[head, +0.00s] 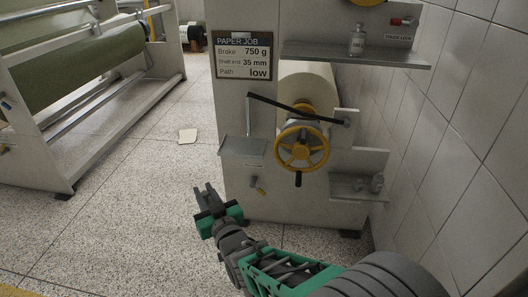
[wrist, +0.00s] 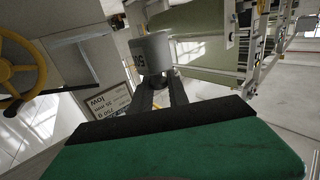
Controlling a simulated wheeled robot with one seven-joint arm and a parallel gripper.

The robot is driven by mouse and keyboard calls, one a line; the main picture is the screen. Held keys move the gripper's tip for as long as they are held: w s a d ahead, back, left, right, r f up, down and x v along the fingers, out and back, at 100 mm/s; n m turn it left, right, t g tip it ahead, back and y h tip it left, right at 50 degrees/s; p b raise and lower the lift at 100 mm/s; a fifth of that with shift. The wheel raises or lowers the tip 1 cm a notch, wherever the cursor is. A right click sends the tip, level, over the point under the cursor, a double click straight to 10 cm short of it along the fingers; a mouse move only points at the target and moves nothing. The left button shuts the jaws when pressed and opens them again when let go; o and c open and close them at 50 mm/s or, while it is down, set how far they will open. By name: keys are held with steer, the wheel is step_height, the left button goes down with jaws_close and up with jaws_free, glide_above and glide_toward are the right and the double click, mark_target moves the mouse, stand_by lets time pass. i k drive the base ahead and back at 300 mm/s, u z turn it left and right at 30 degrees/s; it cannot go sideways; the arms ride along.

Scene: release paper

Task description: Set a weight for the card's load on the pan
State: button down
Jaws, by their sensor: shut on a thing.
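The card (head: 243,56) on the machine's front reads brake 750 g, shaft end 35 mm, path low. The pan (head: 242,147) is a flat grey tray, bare, at the left end of the black lever (head: 290,105). My gripper (head: 205,191) is low, left of the machine and below the pan. In the wrist view my gripper (wrist: 158,92) is shut on a grey cylindrical weight (wrist: 150,54); its mark is turned and only partly shows, so I cannot read it. I cannot make the weight out in the head view.
A yellow handwheel (head: 301,149) juts out right of the pan. A bottle (head: 357,40) stands on the upper shelf (head: 355,54). A roll stand (head: 75,100) is at left; open floor lies between.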

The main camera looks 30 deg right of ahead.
mark_target(255, 147)
steer(key=z, duration=0.7)
steer(key=i, duration=0.6)
steer(key=u, duration=2.1)
